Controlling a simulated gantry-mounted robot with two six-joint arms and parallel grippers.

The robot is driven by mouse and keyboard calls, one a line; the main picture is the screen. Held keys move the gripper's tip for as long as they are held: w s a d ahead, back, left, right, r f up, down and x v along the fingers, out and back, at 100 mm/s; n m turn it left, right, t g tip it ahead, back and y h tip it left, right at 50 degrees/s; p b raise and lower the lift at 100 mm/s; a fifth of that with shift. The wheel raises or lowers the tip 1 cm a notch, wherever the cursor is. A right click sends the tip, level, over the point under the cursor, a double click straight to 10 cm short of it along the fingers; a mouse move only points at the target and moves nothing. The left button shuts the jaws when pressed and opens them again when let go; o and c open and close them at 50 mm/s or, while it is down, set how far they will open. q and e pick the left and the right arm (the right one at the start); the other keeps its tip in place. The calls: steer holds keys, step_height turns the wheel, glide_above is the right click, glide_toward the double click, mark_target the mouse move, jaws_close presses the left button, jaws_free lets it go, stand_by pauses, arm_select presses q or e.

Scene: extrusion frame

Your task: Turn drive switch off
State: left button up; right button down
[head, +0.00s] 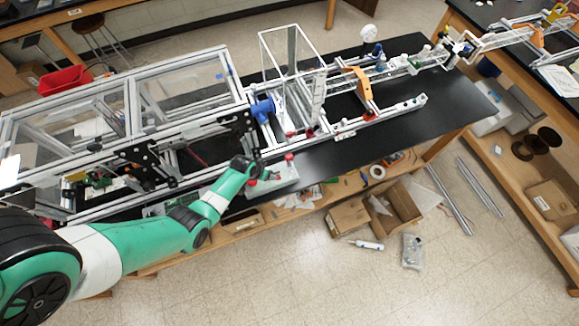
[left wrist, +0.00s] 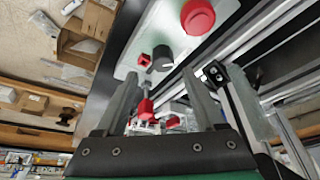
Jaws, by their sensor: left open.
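A pale control panel (left wrist: 150,30) fills the top of the left wrist view. It carries a large round red button (left wrist: 197,17), a black rotary knob (left wrist: 162,57) and a small red square switch (left wrist: 144,60). I cannot tell by label which one is the drive switch. My left gripper (left wrist: 160,75) is open, its two fingers apart and pointing at the panel, with the knob and small red switch between the fingertip directions. In the head view the panel (head: 280,178) lies at the bench's front edge, partly hidden by my left wrist. My right gripper is not in view.
The aluminium extrusion frame (head: 190,80) stands behind the panel along the black bench (head: 400,125). Another red part (left wrist: 146,107) shows between the fingers. Cardboard boxes (head: 395,205) sit below at the right. Open floor lies in front.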

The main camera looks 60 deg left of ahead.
arm_select(q)
steer(key=b+x, duration=0.1)
steer(key=x, duration=0.1)
steer(key=b+x, duration=0.1)
steer(key=x, duration=0.1)
steer(key=shift+a+f+b, duration=0.25)
steer(key=shift+f+b, duration=0.05)
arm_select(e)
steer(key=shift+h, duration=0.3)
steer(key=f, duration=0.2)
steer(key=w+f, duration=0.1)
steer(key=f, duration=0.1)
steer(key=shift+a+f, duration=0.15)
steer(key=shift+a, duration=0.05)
arm_select(q)
jaws_close()
